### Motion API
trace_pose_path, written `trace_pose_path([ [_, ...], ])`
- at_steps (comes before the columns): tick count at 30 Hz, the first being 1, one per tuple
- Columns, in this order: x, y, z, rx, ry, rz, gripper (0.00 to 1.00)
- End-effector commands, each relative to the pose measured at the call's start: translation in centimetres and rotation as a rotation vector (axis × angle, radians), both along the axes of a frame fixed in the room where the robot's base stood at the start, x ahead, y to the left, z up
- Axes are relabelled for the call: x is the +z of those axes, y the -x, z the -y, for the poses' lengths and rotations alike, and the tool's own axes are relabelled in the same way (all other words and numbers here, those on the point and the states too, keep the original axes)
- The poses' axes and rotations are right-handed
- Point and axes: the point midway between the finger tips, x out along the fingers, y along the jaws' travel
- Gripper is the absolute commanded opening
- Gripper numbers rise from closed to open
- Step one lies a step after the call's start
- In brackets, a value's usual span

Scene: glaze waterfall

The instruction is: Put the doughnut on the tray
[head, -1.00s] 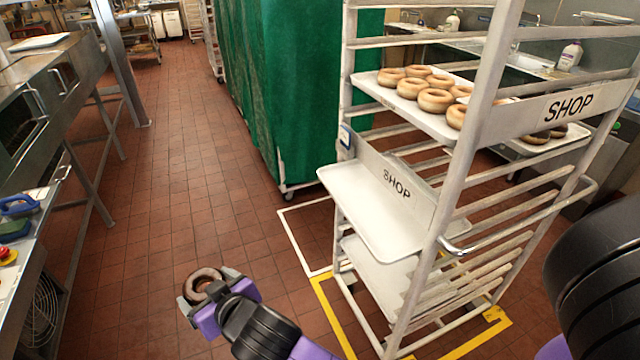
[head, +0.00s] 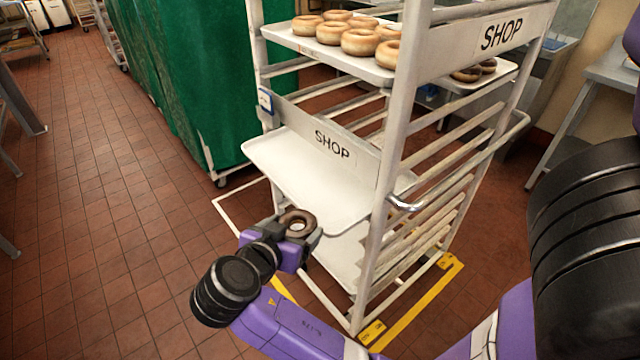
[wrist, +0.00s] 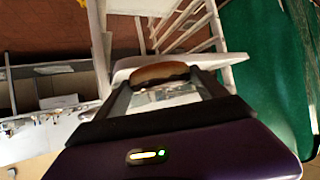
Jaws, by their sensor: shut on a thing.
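The doughnut (head: 298,220) has a dark glazed top and a pale underside. My gripper (head: 297,226) is shut on it, with a finger on either side.
The white rack (head: 385,170) has upright posts and many rails. A higher tray (head: 285,38) holds several pale doughnuts, and another lower tray (head: 345,265) is empty. A green covered rack (head: 185,90) stands behind. The tiled floor (head: 110,230) at left is clear.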

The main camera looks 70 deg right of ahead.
Motion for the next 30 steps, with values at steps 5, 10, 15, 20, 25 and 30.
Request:
trace_pose_path([
  [5, 0.2, 0.1, 4.5, -0.005, -0.001, -0.002, 0.42],
  [10, 0.3, 0.1, 8.7, -0.003, 0.0, -0.001, 0.42],
  [15, 0.2, 0.0, 12.5, -0.001, -0.001, 0.0, 0.42],
  [20, 0.1, 0.0, 14.6, 0.002, -0.002, -0.001, 0.42],
  [25, -0.4, 0.0, 15.1, 0.004, -0.002, -0.003, 0.42],
  [30, -2.6, 0.0, 15.0, 0.004, -0.003, -0.006, 0.42],
])
